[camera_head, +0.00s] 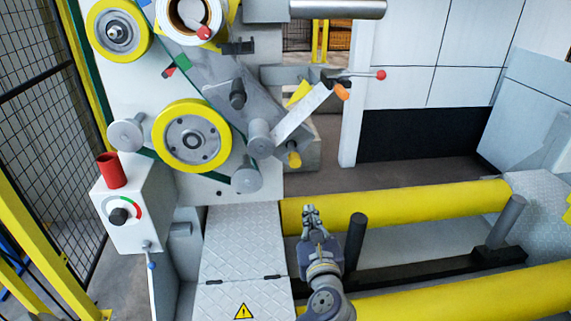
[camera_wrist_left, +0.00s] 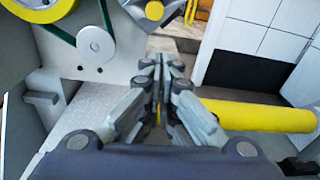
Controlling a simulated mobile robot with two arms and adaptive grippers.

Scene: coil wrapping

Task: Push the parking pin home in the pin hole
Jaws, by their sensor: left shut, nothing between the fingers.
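A short pin with a yellow end (camera_head: 294,160) sticks out at the lower right of the machine face, below a grey swing arm (camera_head: 300,115). I take it for the parking pin but cannot be sure. The yellow end shows in the left wrist view (camera_wrist_left: 154,10) too, at the top, beyond the fingertips. My left gripper (camera_head: 311,209) is shut and empty, below the pin and apart from it. Its fingertips (camera_wrist_left: 166,62) meet in the left wrist view. The pin hole is not clearly visible, so I cannot tell how deep the pin sits. My right gripper is out of view.
A grey roller (camera_head: 246,179) sits left of the yellow-ended pin. A yellow horizontal roller (camera_head: 420,206) and a dark upright post (camera_head: 355,240) stand right of my left gripper. A tread-plate platform (camera_head: 235,240) lies to its left. A red-knobbed lever (camera_head: 380,75) projects above right.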

